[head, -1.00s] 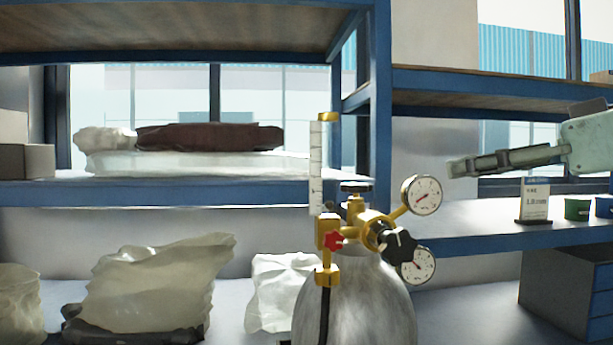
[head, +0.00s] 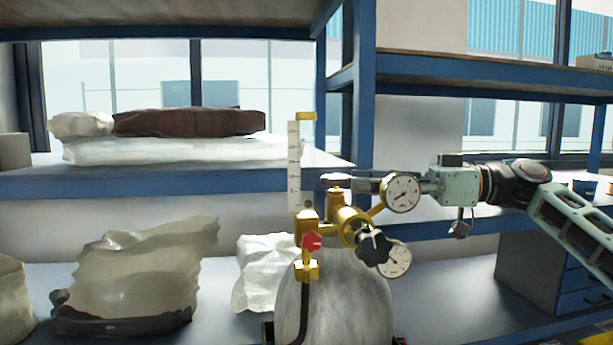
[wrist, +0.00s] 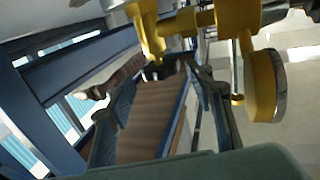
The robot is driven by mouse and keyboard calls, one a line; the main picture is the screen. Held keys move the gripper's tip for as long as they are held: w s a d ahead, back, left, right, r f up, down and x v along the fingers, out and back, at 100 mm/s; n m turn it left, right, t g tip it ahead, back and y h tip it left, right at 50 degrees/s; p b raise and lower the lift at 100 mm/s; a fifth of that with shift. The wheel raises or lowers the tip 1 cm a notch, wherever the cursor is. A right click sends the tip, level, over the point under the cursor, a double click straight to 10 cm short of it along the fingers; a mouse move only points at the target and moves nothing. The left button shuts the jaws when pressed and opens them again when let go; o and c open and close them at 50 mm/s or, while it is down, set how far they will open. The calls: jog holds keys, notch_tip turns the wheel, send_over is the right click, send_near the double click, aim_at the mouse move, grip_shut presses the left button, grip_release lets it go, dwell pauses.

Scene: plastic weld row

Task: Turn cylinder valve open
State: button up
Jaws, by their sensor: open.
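The grey gas cylinder (head: 335,310) stands upright at the lower middle of the head view, with a brass valve and regulator (head: 345,222) on top. A dark round handwheel (head: 336,180) tops the valve. My gripper (head: 358,185) reaches in from the right at handwheel height, partly hidden behind the upper gauge (head: 401,193). Its fingertips are close to the handwheel; contact cannot be told. In the wrist view my gripper (wrist: 160,78) has its fingers apart, with a dark part, likely the handwheel, at their tips beside the brass stem (wrist: 148,30).
A black regulator knob (head: 374,246), a lower gauge (head: 396,260) and a red knob (head: 312,241) crowd the valve. A flowmeter tube (head: 294,165) rises left of it. Blue shelving (head: 358,100) stands behind. Pale bags (head: 140,270) sit at the left.

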jog(key=w+a+p, duration=0.1)
jog(key=a+p, duration=0.1)
jog(key=a, duration=0.8)
jog(key=shift+a, duration=0.25)
jog(key=shift+w, duration=0.1)
jog(key=c, duration=1.2)
